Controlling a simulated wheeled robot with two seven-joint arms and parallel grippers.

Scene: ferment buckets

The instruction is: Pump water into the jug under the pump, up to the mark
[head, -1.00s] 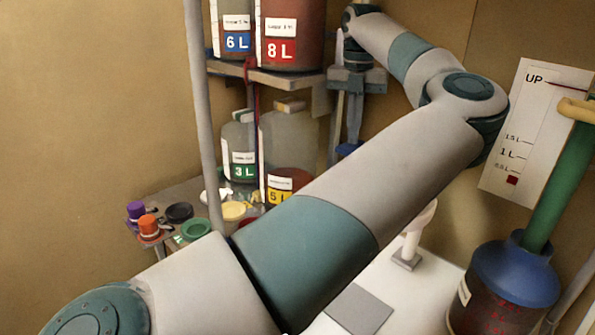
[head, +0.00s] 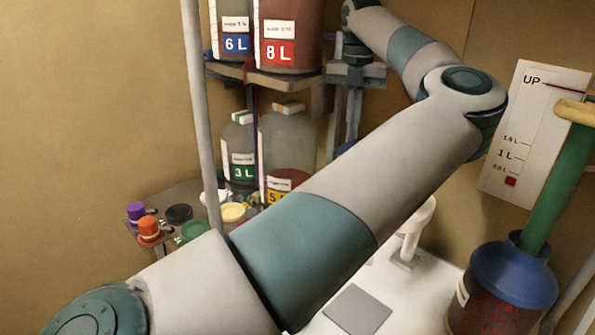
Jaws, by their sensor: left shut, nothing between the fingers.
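A green tube (head: 560,185) with a yellow top piece (head: 577,112) rises from a blue-topped dark bucket (head: 508,285) at the right; it looks like the pump. Beside it a white board (head: 525,130) reads UP, with litre marks and a red square low down. No jug under the pump can be made out; my left arm covers much of the middle. My left gripper (head: 350,120) points down beyond the shelf's right end. It is shut and empty, well left of the green tube. My right gripper is not in view.
A shelf (head: 265,78) holds 6 L (head: 235,22) and 8 L (head: 290,25) containers. Below stand 3 L (head: 240,150) and yellow-labelled (head: 288,150) jugs, with several lids and small cups. A pole (head: 202,120) stands in front. A grey pad (head: 357,309) lies on the white surface.

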